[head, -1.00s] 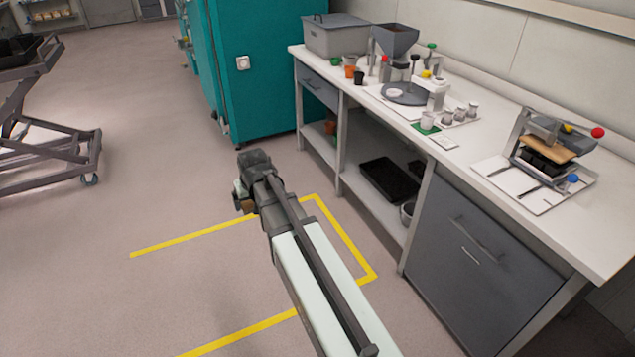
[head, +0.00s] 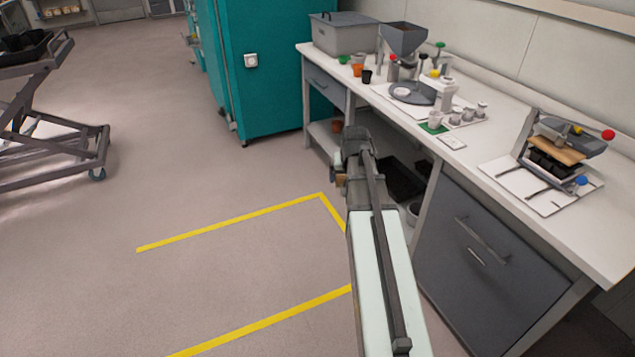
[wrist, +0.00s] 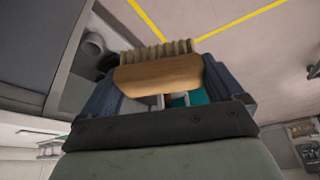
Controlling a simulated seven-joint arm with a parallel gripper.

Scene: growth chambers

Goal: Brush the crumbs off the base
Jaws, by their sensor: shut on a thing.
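My gripper (head: 352,158) is in front of the bench's open shelf, over the floor and left of the grey cabinet. In the wrist view my gripper (wrist: 160,82) is shut on a wooden brush (wrist: 158,74), whose pale bristles point away from the gripper. On the bench stands a press-like device with a white base (head: 529,188), a black tray, a wooden board and red and blue knobs. Further back, a hopper machine (head: 402,42) with a grey round plate (head: 425,98) stands on another white base. I cannot make out crumbs on either base.
The white bench top (head: 480,160) runs along the right wall. A grey bin (head: 345,35), small cups and a green mat (head: 433,128) stand on it. A teal cabinet (head: 265,80) is beyond the bench. A trolley (head: 50,130) is at left; the taped floor is clear.

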